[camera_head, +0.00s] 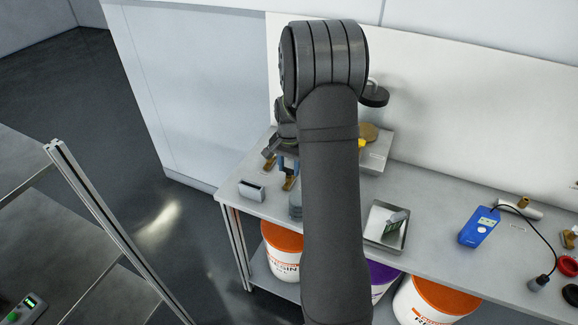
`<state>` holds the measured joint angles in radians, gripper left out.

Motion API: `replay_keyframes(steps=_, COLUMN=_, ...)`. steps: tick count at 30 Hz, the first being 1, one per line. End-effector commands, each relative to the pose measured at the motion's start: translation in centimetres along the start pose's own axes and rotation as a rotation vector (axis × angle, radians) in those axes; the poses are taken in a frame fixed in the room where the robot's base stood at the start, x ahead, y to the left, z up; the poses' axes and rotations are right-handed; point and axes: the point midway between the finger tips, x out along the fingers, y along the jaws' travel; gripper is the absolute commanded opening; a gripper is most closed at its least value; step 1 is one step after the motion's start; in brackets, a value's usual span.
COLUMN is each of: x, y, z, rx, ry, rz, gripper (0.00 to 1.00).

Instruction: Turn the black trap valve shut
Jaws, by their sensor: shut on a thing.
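My gripper (284,142) shows only in part, at the left edge of my arm above the back left of the bench. It points down and is shut on a dark piece beside a brass fitting (267,166), which I take for the black trap valve (271,148). My arm hides most of the grip, so the angle of the valve is not clear. A blue part (290,164) with a second brass fitting (289,183) stands just right of it.
The grey bench (335,208) bears a small white-faced box (252,190), a metal tray (388,240), a blue meter (478,226) with a cable, and a grey plate (376,160). A black round head (374,96) stands close right of my arm. Buckets sit below.

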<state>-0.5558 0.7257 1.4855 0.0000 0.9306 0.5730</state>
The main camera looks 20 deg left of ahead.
Motion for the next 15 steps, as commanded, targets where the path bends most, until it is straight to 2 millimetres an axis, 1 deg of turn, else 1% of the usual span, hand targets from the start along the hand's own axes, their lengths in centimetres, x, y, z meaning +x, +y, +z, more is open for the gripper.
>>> replay_keyframes(steps=10, x=-0.06, y=-0.01, z=-0.02, rx=-0.018, ry=0.000, rz=0.000, gripper=0.14)
replay_keyframes(steps=11, x=-0.06, y=-0.01, z=-0.02, rx=-0.018, ry=0.001, rz=0.000, gripper=0.43)
replay_keyframes(steps=13, x=-0.06, y=-0.01, z=-0.02, rx=-0.018, ry=0.001, rz=0.000, gripper=0.57)
replay_keyframes(steps=14, x=-0.06, y=-0.01, z=-0.02, rx=-0.018, ry=0.001, rz=0.000, gripper=0.59)
replay_keyframes(steps=15, x=-0.05, y=-0.01, z=-0.02, rx=-0.018, ry=0.000, rz=0.000, gripper=0.59)
